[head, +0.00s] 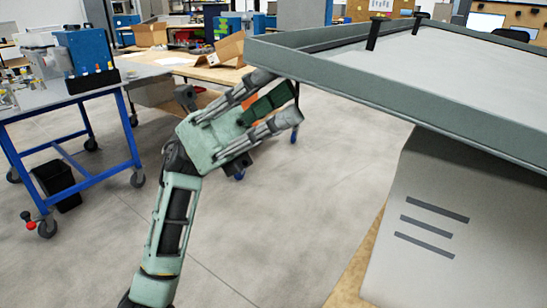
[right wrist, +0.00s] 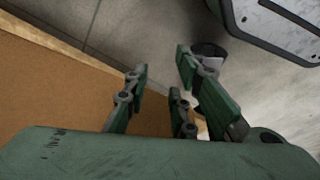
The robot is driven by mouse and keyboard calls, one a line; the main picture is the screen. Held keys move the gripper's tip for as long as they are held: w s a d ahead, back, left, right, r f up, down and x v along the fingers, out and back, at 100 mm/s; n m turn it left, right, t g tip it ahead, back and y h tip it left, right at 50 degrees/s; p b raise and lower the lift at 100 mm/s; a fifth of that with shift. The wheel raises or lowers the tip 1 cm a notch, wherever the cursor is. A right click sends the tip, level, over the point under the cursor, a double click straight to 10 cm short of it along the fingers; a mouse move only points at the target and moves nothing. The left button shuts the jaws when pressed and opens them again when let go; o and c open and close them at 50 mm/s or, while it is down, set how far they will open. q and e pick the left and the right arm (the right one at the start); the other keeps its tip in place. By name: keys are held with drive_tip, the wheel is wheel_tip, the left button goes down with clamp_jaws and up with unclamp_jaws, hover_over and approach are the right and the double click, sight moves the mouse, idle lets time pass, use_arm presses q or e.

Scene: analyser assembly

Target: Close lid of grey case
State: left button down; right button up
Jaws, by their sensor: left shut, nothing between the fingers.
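The grey case (head: 450,200) is at the right in the head view, with a pale front and several dark slots. A large shallow grey part with a raised rim (head: 340,88), which looks like the lid, slopes above it, not flush with the front. Two dark posts stand on its pale inner face. My left gripper (head: 283,97) is shut and empty, just below and left of the rim's left corner; I cannot tell whether it touches. My right gripper (right wrist: 160,70) shows only in the right wrist view, fingers apart and empty, near a brown board edge.
A blue-framed cart (head: 85,98) with a blue box and small parts stands at the left. A wooden bench (head: 205,72) with cardboard boxes (head: 228,49) is behind my left gripper. The brown board (right wrist: 50,90) fills the left of the right wrist view. Open floor lies between.

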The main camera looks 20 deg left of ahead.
use_arm(q)
drive_tip(key=shift+r, duration=0.15)
drive_tip(key=shift+a, duration=0.1)
drive_tip(key=v, duration=1.2)
